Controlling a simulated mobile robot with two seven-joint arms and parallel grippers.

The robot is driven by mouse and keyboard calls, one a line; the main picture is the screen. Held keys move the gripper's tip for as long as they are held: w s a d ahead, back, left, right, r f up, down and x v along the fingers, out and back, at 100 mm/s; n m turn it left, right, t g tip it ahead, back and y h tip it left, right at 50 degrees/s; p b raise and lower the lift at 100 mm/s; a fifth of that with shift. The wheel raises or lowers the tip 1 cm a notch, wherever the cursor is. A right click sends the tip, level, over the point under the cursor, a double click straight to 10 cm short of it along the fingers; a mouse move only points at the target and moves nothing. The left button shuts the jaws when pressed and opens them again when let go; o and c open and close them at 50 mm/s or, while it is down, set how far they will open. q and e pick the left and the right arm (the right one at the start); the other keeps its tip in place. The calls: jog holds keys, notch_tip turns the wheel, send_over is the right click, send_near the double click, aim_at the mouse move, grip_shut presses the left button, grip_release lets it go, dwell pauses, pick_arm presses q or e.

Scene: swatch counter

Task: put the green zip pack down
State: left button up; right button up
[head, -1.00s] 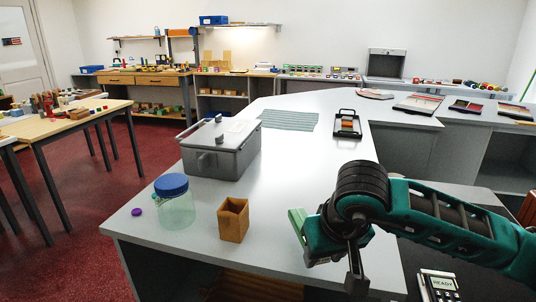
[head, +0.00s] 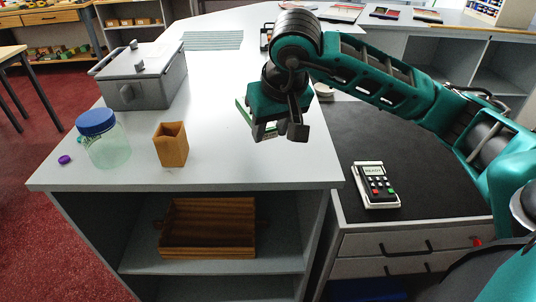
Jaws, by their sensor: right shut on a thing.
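My right gripper (head: 273,128) is over the right part of the grey counter (head: 215,155), shut on the green zip pack (head: 243,119). Only a thin green edge of the pack and a pale part show beside the jaws; the gripper hides the rest. I cannot tell whether the pack touches the counter. My left gripper is not in view.
A jar with a blue lid (head: 104,143), a wooden box (head: 171,145), a purple cap (head: 64,160) and a grey lidded case (head: 143,78) stand on the left of the counter. A keypad device (head: 376,185) lies on the lower dark top. The counter's front middle is clear.

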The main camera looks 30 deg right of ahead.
aim_at(267, 167)
jog(key=shift+f, duration=3.9)
jog(key=shift+f, duration=0.1)
jog(key=o, duration=1.1)
jog(key=shift+c, duration=0.2)
jog(key=shift+r, duration=0.2)
jog(key=v, duration=1.1)
jog(key=shift+s+r, duration=0.2)
jog(key=shift+r, duration=0.15)
jog(key=shift+a, duration=0.1)
